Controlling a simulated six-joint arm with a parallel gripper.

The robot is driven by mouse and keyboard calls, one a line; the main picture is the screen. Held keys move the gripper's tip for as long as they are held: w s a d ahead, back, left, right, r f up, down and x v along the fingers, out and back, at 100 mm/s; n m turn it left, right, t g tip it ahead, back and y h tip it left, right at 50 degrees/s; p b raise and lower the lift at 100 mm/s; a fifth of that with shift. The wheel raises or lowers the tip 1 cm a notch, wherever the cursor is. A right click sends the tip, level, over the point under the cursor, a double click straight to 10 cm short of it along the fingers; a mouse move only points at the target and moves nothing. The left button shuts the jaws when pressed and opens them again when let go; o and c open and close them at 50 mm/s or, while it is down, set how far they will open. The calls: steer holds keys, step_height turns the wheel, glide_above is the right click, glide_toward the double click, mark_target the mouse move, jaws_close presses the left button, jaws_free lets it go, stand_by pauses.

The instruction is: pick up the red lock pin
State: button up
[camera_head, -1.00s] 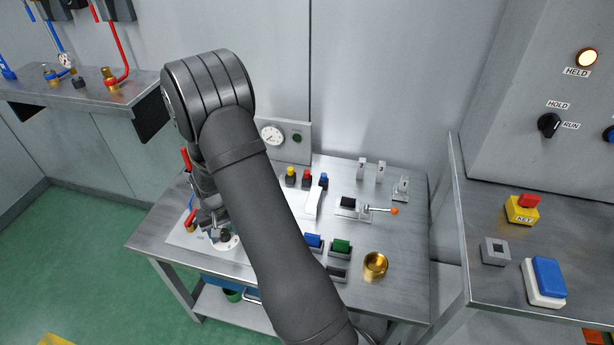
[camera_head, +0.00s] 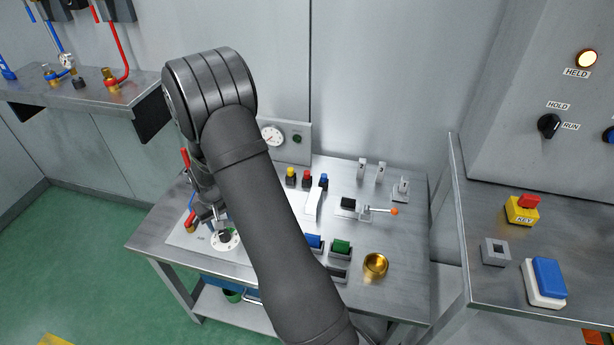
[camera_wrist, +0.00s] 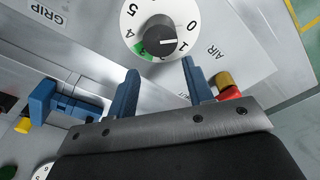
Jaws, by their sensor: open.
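A small red-topped piece (camera_head: 307,177) stands in a row between a yellow one and a blue one near the back of the bench. It looks like the red lock pin, but it is small in this view. My gripper (camera_head: 216,219) is well to the left of it, above a white dial. In the wrist view my gripper (camera_wrist: 160,82) has its two blue fingers wide apart with nothing between them. The numbered dial (camera_wrist: 157,30) with its black knob lies just beyond the fingertips. The red lock pin cannot be made out clearly in the wrist view.
The yellow (camera_head: 291,173) and blue (camera_head: 323,180) pieces flank the red one closely. A lever with an orange knob (camera_head: 394,211), a brass cup (camera_head: 375,264) and a green block (camera_head: 341,247) stand to the right. A red valve handle (camera_wrist: 230,93) is near the right finger.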

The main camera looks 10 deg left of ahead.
steer(key=w+d+r+m+t, duration=0.1)
steer(key=w+d+r+m, duration=0.1)
steer(key=w+d+r, duration=0.4)
steer(key=w+d+r+m, duration=0.3)
steer(key=w+d+r, duration=0.1)
steer(key=w, duration=0.4)
steer(key=m+t, duration=0.1)
steer(key=m, duration=0.2)
glide_toward(307, 172)
steer(key=shift+x, duration=4.3)
steer(key=shift+s, duration=0.1)
jaws_close()
